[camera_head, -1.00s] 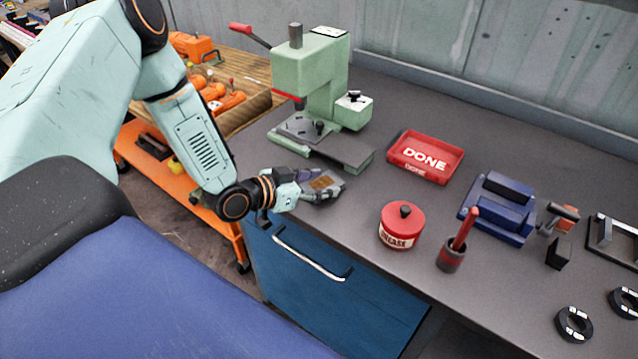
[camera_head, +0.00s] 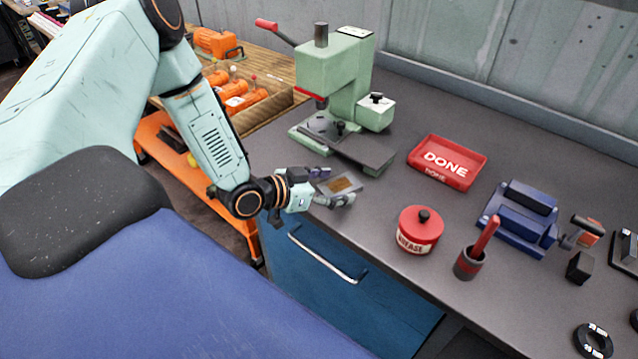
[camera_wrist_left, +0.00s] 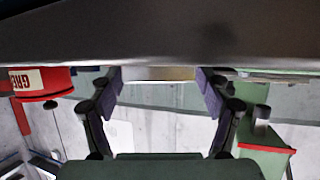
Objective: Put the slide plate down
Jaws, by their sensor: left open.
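The slide plate (camera_head: 341,185) is a thin grey plate with a brown-gold patch. It lies flat at the bench's front edge, in front of the green press. My left gripper (camera_head: 336,186) is open, its fingers spread on either side of the plate. In the left wrist view the plate (camera_wrist_left: 160,73) shows edge-on between the two open fingers (camera_wrist_left: 160,85), by the grey bench top. I cannot tell whether a finger still touches it. My right gripper is not in view.
The green press (camera_head: 345,85) stands behind the plate. A red DONE tray (camera_head: 474,177), a red grease pot (camera_head: 420,232), a brush cup (camera_head: 468,264) and a blue fixture (camera_head: 519,215) stand to the right. A blue drawer front (camera_head: 345,290) lies below the bench edge.

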